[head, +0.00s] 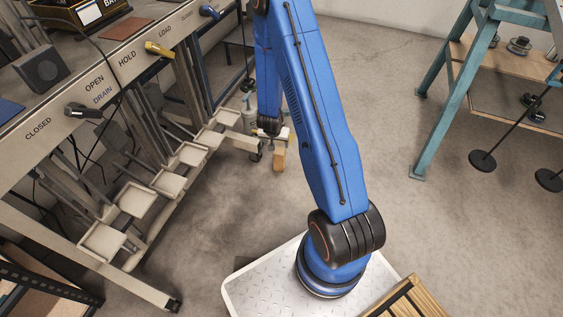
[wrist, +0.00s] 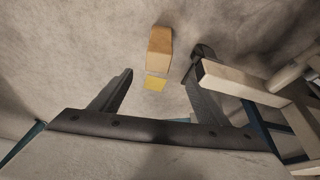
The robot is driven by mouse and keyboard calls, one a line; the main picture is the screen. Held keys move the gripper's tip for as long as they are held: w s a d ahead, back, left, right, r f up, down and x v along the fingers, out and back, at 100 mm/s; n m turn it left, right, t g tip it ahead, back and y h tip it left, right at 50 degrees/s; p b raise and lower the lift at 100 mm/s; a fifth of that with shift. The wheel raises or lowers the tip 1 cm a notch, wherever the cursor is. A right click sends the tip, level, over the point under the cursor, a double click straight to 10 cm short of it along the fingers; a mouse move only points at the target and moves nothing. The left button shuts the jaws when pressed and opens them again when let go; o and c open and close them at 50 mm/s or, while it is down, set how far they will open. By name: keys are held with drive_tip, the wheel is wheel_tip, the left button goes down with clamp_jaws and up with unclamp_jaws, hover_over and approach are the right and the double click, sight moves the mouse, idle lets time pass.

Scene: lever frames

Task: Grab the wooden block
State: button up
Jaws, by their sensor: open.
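The wooden block (wrist: 159,42) shows in the wrist view, just beyond my fingertips and between their lines. A small yellow patch (wrist: 155,84) lies right below it in that view; I cannot tell whether it belongs to the block. My gripper (wrist: 164,72) is open, with one finger on each side and nothing between them. In the head view a tan block (head: 279,158) shows just below my gripper (head: 272,133), partly hidden by it. I cannot tell from these frames whether they touch.
A lever frame with a labelled panel (head: 110,75) and several pale pedals (head: 137,200) stands left. A pale beam (wrist: 235,80) lies close to my right finger in the wrist view. A teal-legged bench (head: 447,95) stands right. The floor (head: 390,130) between is clear.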

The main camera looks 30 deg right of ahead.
sight(279, 151)
drive_tip(key=x, duration=1.2)
drive_tip(key=shift+s+d+f, duration=0.1)
drive_tip(key=shift+s, duration=0.15)
drive_tip(key=x, duration=0.6)
drive_tip(key=shift+w, duration=0.2)
drive_tip(key=shift+c, duration=0.6)
drive_tip(key=c, duration=1.3)
